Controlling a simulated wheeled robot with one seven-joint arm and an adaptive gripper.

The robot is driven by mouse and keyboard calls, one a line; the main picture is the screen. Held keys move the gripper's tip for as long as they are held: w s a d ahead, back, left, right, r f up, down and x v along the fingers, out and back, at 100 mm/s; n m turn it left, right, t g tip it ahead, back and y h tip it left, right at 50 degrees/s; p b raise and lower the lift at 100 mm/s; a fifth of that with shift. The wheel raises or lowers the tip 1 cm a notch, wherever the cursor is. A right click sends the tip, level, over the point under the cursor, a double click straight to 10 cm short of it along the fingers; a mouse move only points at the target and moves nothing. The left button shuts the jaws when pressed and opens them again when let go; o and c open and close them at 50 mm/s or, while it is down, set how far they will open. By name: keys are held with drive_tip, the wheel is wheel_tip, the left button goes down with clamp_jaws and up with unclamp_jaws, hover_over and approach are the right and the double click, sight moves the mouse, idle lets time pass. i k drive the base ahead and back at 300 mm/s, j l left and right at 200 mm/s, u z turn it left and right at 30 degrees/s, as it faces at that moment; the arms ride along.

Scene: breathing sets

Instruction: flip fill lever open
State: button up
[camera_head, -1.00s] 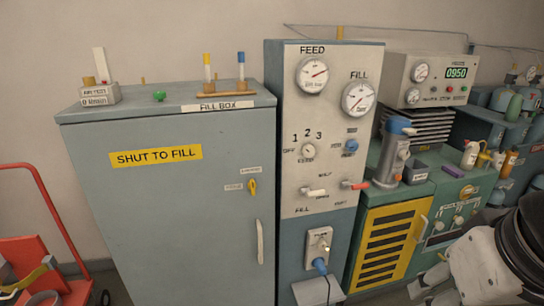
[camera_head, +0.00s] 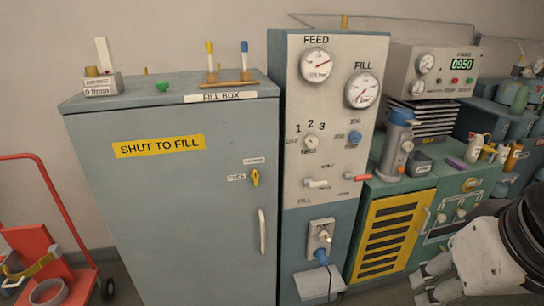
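The fill lever, a white-handled lever (camera_head: 317,184) above the FILL label, sticks out of the lower left of the pale control panel (camera_head: 300,95). It lies roughly level, pointing right. A red-handled lever (camera_head: 357,177) sits to its right on the same panel. My gripper (camera_head: 422,287) is at the lower right, in front of the green cabinet and well away from both levers. Its two fingertips appear apart, with nothing seen between them. Part of it is cut off by the bottom edge.
The grey fill box (camera_head: 190,225) stands shut left of the panel, with a white door handle (camera_head: 262,232). A plug outlet (camera_head: 320,238) is below the levers. A green bench (camera_head: 405,185) with a blue-topped cylinder (camera_head: 394,145) is at right. A red cart (camera_head: 35,250) stands left.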

sight(318, 184)
drive_tip(key=i+j+z, duration=0.6)
drive_tip(key=i+j, duration=0.15)
